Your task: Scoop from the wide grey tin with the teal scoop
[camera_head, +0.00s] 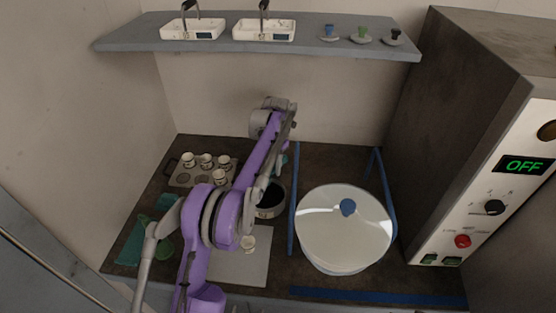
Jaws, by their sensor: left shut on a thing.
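The wide grey tin (268,212) stands on the dark worktop, just right of my purple arm. Its inside looks dark, and the arm covers its left and back part. My left gripper (281,153) is over the back of the tin, mostly hidden by my own arm links. It is shut on the teal scoop (284,160), of which only a small teal bit shows beside the arm. I cannot tell whether the scoop's bowl touches the tin's contents. My right gripper is not in view.
A tray (177,180) with several small cups stands at the left. Teal pieces (131,244) lie front left. A pale mat (252,268) bears a small cup (248,243). A big lidded pan (345,240) fills the right, beside the shaker panel reading OFF (523,166). A shelf (300,44) hangs behind.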

